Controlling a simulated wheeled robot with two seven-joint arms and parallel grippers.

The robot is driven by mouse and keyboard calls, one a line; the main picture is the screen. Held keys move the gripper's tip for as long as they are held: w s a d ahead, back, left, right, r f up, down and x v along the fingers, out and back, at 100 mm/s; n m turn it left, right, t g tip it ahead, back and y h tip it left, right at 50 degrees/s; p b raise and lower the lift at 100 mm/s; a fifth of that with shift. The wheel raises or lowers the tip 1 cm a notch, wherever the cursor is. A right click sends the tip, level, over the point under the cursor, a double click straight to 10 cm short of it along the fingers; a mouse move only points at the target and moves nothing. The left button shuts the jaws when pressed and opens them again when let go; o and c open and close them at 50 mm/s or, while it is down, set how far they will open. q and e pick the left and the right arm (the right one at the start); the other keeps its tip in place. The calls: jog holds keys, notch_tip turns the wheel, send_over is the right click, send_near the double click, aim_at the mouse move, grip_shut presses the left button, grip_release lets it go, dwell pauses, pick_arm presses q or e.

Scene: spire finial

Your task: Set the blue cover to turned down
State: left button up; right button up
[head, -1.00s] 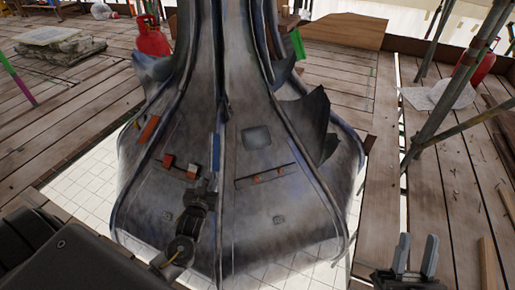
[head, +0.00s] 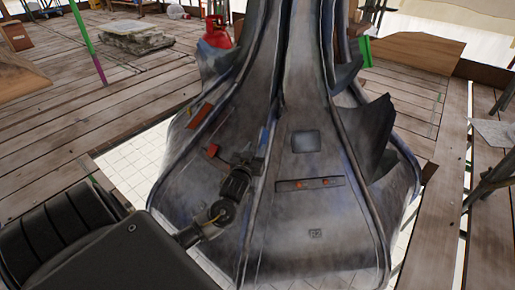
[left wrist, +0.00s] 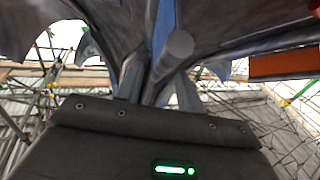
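The blue cover (head: 263,140) is a narrow blue strip on the grey metal spire, left of its middle. It stands upright along the slope in the head view. In the left wrist view the blue cover (left wrist: 163,25) shows above my fingers, partly behind a grey cylinder (left wrist: 178,47). My left gripper (head: 246,156) is close below the cover; I cannot tell whether it touches. Its two fingers (left wrist: 160,88) stand apart with nothing clearly held between them. My right gripper is out of view.
An orange-red bar (head: 200,115) and a small red block (head: 212,150) are on the spire left of my gripper. A slot panel with orange knobs (head: 310,184) is to the right. A torn metal flap (head: 372,137) sticks out farther right. Wooden planks (head: 110,105) surround the spire.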

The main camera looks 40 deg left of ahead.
pick_arm(q)
jog(key=shift+x, duration=1.4)
jog(key=shift+c, duration=0.4)
grip_shut()
